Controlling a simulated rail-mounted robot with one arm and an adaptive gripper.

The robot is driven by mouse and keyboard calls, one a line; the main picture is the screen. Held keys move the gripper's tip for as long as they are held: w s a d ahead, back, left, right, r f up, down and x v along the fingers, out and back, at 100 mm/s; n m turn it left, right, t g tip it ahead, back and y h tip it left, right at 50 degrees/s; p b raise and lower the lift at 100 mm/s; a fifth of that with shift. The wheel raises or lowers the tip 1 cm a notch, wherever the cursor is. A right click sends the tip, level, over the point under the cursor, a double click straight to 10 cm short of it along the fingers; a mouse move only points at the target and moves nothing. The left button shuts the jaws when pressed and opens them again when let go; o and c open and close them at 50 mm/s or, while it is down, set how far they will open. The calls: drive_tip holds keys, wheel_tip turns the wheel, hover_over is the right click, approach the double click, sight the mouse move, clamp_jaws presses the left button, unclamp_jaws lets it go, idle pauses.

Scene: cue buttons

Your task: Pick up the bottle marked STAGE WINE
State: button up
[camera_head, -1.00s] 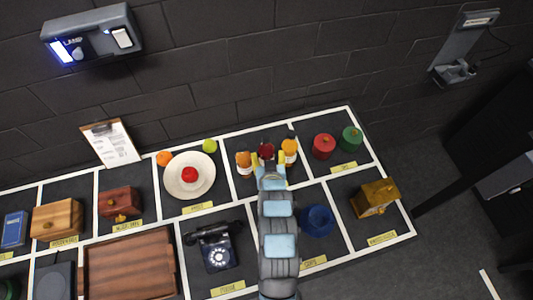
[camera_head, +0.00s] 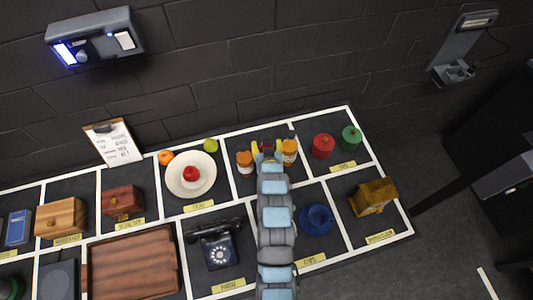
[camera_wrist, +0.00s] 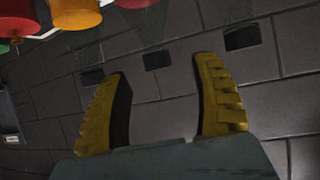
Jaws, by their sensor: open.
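Two orange bottles stand in the back compartment of the table, a left one (camera_head: 244,162) and a right one (camera_head: 289,152). A dark red-topped item (camera_head: 267,144) shows between them, mostly hidden by my gripper. No bottle label is legible, so I cannot tell which is STAGE WINE. My gripper (camera_head: 267,151) is between the two orange bottles, in front of or above the red item. In the wrist view my gripper (camera_wrist: 160,68) has its fingers wide apart with only wall between them. An orange bottle (camera_wrist: 75,12) and part of a red item (camera_wrist: 135,3) show at that view's top edge.
Red (camera_head: 322,146) and green (camera_head: 351,138) canisters stand to the right. A plate (camera_head: 191,187) with a red fruit is to the left. A blue cup (camera_head: 317,219) and a telephone (camera_head: 216,248) flank my arm. The dark wall (camera_head: 240,70) rises behind the table.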

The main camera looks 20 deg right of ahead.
sight(267, 140)
drive_tip(key=shift+w+d+f+p, duration=0.15)
drive_tip(key=shift+w+d+p, duration=0.1)
drive_tip(key=shift+w, duration=0.15)
drive_tip(key=shift+w+d+f+p, duration=0.1)
drive_tip(key=shift+w+d+p, duration=0.1)
drive_tip(key=shift+w, duration=0.2)
drive_tip(key=shift+p+x, duration=0.4)
drive_tip(key=shift+x, duration=1.1)
clamp_jaws()
